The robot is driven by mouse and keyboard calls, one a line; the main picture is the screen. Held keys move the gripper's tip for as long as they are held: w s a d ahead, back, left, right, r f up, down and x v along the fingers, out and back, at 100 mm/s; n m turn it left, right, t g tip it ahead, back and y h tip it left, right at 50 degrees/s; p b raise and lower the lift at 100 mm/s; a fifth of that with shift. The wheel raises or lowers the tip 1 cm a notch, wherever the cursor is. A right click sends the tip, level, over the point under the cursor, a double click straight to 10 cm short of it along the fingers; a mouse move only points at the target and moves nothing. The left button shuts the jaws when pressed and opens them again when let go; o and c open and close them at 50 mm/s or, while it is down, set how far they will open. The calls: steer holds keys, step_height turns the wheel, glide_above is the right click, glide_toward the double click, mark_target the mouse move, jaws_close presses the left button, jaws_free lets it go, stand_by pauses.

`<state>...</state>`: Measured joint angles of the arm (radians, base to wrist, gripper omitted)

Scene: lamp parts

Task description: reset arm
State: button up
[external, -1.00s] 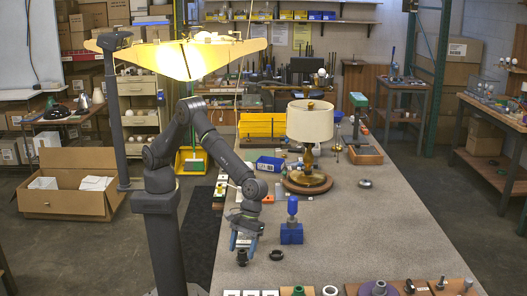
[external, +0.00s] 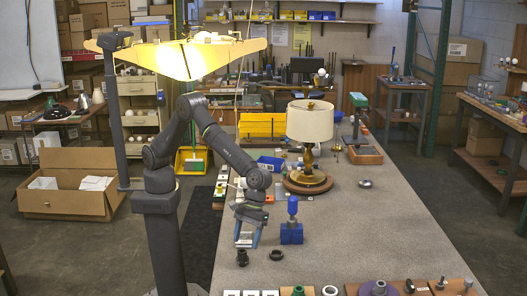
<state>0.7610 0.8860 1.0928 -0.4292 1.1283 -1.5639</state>
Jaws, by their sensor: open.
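My gripper (external: 246,241) points down over the near left part of the grey workbench (external: 345,235). Its blue fingers are apart. A small black part (external: 242,257) stands on the bench just below the fingertips, and nothing shows held between them. A black ring (external: 276,255) lies to the right of the black part. A blue block with a blue bulb-like piece (external: 292,225) stands upright to the right of my gripper.
An assembled lamp with a cream shade (external: 310,121) stands farther back on the bench. Blue bins (external: 270,163) are left of it. Several parts line the bench's front edge, including a purple disc (external: 378,289). The right middle of the bench is mostly clear.

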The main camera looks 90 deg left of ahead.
steer(key=v, duration=0.6)
steer(key=x, duration=1.2)
steer(key=shift+f, duration=0.1)
steer(key=shift+d, duration=0.15)
step_height(320, 180, up, 4)
steer(key=s+d+r, duration=0.2)
steer(key=s+r, duration=0.5)
steer(key=s, duration=0.5)
steer(key=n+t, duration=0.3)
steer(key=n, duration=0.5)
glide_above(242, 259)
steer(key=w+d, duration=0.5)
steer(key=d, duration=0.2)
steer(key=shift+h, duration=0.3)
steer(key=w+a+f, duration=0.1)
steer(key=w+f, duration=0.1)
steer(key=w, duration=0.1)
steer(key=w+a+f, duration=0.1)
steer(key=w+f, duration=0.2)
steer(key=w, duration=0.1)
steer(key=w+a+f, duration=0.1)
steer(key=w+f, duration=0.1)
steer(key=w, duration=0.2)
steer(key=shift+a+f, duration=0.15)
steer(key=shift+f, duration=0.1)
